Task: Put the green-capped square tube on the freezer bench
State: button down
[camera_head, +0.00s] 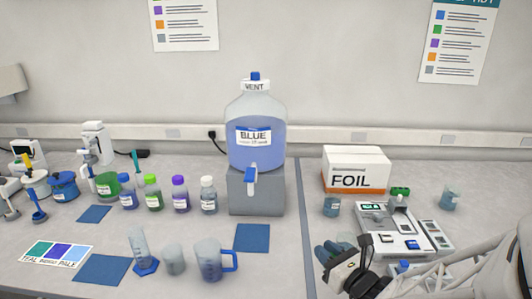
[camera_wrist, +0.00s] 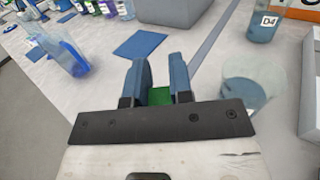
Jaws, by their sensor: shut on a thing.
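My gripper (camera_head: 345,246) is low at the right of the bench in the head view, its blue fingers just right of the bench seam. In the wrist view my gripper (camera_wrist: 163,80) is shut on a green piece, which I take to be the cap of the green-capped square tube (camera_wrist: 160,97). Only a little green shows between the fingers; the tube's body is hidden. Another green-topped object (camera_head: 400,194) stands on a white instrument at the right. Nothing in view is marked as the freezer bench.
A clear beaker (camera_wrist: 248,92) is close right of the fingers, with a D4-labelled vessel (camera_wrist: 263,28) behind it. A FOIL box (camera_head: 356,169) and white instrument (camera_head: 398,235) stand at the right. A blue carboy (camera_head: 256,135), several bottles and beakers fill the left bench. A blue mat (camera_head: 252,238) is bare.

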jog(key=s+a+f+n+g+y, duration=0.1)
jog(key=s+a+n+g+y, duration=0.1)
jog(key=s+a, duration=0.2)
jog(key=a, duration=0.3)
jog(key=shift+a+y, duration=0.25)
jog(key=shift+y, duration=0.15)
jog(key=shift+f, duration=0.1)
jog(key=w+a, duration=0.1)
jog(key=w, duration=0.4)
jog(key=w+a+f, duration=0.1)
jog(key=w+a, duration=0.1)
jog(key=w, duration=0.3)
jog(key=w+a, duration=0.1)
jog(key=w, duration=0.4)
jog(key=shift+w+a+f, duration=0.1)
jog(key=shift+a+f, duration=0.15)
jog(key=shift+a, duration=0.05)
jog(key=shift+f, duration=1.75)
jog(key=shift+f, duration=0.1)
jog(key=c, duration=1)
grip_release()
